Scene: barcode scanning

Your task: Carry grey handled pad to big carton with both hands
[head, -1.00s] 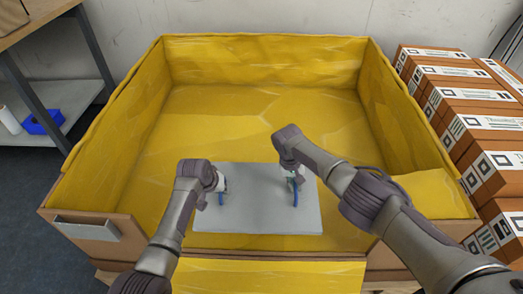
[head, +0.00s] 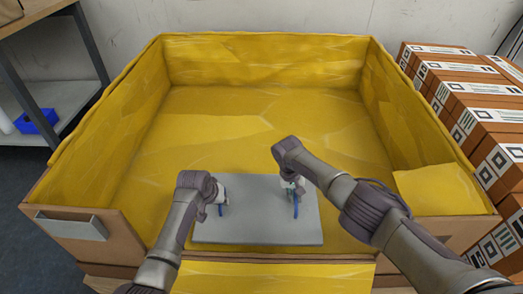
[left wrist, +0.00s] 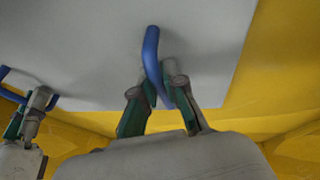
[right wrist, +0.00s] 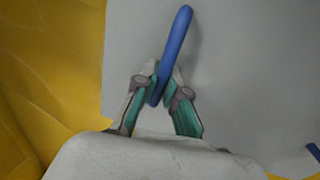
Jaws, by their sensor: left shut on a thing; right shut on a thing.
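The grey pad (head: 255,229) is a flat plate with two blue handles, over the near part of the big carton (head: 67,239), which is lined in yellow. My left gripper (head: 220,199) is shut on the pad's left handle (left wrist: 152,45); the left wrist view shows its fingers (left wrist: 163,97) around the blue bar. My right gripper (head: 292,190) is shut on the right handle (right wrist: 178,38), and its fingers (right wrist: 162,92) show in the right wrist view. Whether the pad touches the carton floor cannot be told.
Stacked brown boxes with labels (head: 465,85) stand right of the carton. A shelf with a blue bin (head: 38,121) stands at the left. A yellow flap (head: 270,275) hangs at the carton's near side. The carton's yellow floor (head: 250,120) is clear beyond the pad.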

